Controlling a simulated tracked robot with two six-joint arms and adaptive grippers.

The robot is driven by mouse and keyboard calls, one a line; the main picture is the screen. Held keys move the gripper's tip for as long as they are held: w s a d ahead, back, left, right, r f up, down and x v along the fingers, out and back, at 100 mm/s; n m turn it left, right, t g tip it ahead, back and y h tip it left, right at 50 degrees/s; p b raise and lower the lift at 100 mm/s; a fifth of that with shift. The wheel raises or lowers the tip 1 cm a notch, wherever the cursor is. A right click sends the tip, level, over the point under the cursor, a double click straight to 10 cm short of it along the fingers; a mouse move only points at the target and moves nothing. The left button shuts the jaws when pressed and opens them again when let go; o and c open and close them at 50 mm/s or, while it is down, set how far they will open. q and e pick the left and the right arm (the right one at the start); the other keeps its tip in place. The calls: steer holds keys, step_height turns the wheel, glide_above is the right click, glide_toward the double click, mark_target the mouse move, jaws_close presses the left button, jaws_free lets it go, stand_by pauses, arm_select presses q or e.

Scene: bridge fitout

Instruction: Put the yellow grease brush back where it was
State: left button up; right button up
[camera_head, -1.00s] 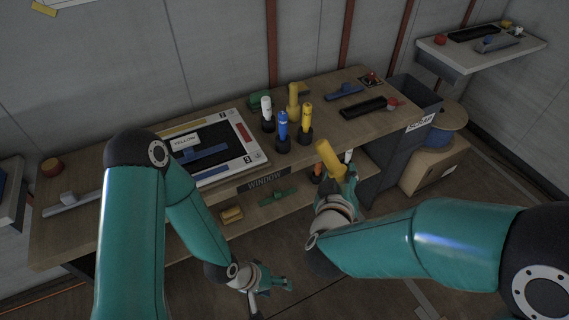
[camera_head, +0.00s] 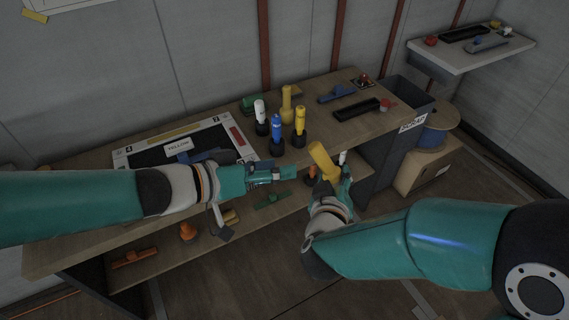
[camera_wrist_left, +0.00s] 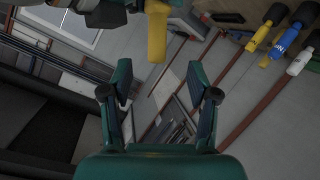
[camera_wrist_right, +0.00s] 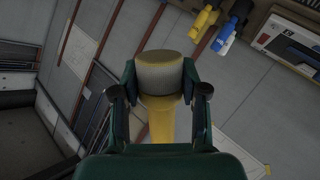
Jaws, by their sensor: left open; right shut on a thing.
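The yellow grease brush (camera_head: 323,160) is held in my right gripper (camera_head: 342,182), in front of the bench's front edge. In the right wrist view the brush (camera_wrist_right: 162,118) stands between the fingers, its thick round grey-yellow end pointing away. My left gripper (camera_head: 285,176) is open and empty, left of the brush in front of the bench. In the left wrist view the brush (camera_wrist_left: 157,35) shows beyond the open fingers (camera_wrist_left: 160,95), apart from them.
On the bench (camera_head: 335,130) stand white (camera_head: 260,110), blue (camera_head: 277,129) and yellow (camera_head: 300,118) bottle-like items in black holders, with a taller yellow item (camera_head: 286,100) behind. A board (camera_head: 150,150) lies left; a black tray (camera_head: 362,109) right. A scrap bin (camera_head: 405,97) stands at the bench's right end.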

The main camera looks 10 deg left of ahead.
mark_target(322, 159)
arm_select(q)
steer(key=x, duration=1.2)
steer(key=shift+r, duration=0.2)
steer(key=shift+c, duration=0.4)
steer(key=c, duration=1.1)
jaws_close()
arm_select(e)
steer(key=o, duration=1.2)
